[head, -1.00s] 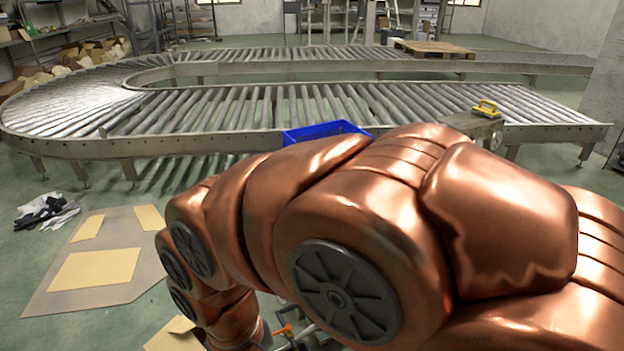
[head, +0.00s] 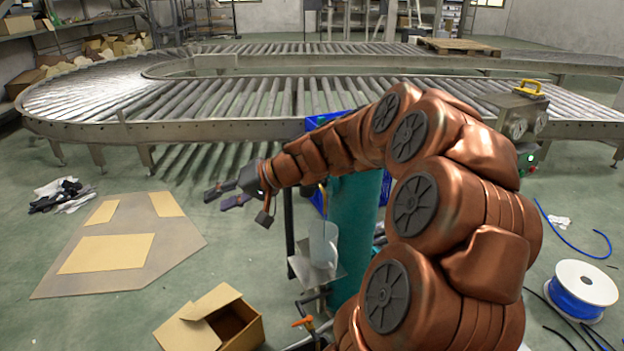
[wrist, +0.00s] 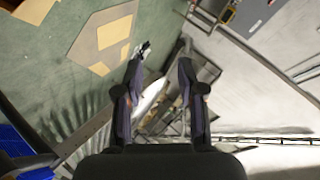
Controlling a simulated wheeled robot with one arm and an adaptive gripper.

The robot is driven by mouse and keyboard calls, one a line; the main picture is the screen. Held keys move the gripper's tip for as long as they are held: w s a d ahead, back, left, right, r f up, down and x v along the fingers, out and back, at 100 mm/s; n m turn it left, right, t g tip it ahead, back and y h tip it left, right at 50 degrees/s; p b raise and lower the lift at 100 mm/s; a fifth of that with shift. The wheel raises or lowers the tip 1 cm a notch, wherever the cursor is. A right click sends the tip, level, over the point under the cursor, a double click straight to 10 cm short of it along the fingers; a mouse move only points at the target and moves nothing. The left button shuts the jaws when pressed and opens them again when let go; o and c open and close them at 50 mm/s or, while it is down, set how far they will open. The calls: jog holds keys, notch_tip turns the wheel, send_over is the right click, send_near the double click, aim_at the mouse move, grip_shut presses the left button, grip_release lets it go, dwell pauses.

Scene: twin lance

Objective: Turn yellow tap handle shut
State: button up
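A yellow handle-shaped part (head: 528,87) sits on top of a grey box with round gauges (head: 516,116) at the right. A small yellow piece (head: 322,190) also shows beside the teal cylinder (head: 352,235), partly hidden. I cannot tell which of these is the tap handle. A small orange lever (head: 303,322) sits on pipework at the bottom. My gripper (head: 224,198) is held out to the left, well apart from all of them. In the wrist view its two dark fingers (wrist: 160,72) are apart with nothing held between them.
A roller conveyor (head: 230,130) spans the back. A blue crate (head: 318,124) is partly behind my arm. An open cardboard box (head: 240,328), a flat board (head: 175,235) and dark gloves (head: 55,197) lie left. A blue hose spool (head: 578,300) stands right.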

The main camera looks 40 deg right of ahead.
jog(key=s+d+f+m+t+h+b, duration=0.1)
jog(key=d+f+m+t+h+b, duration=0.2)
jog(key=d, duration=1.3)
jog(key=d+f+m+t+h+b, duration=0.25)
jog(key=d+m+h, duration=0.2)
jog(key=d, duration=1.25)
jog(key=shift+t, duration=0.35)
jog(key=shift+p+x, duration=0.5)
jog(key=shift+x, duration=3.15)
jog(key=shift+a, duration=0.15)
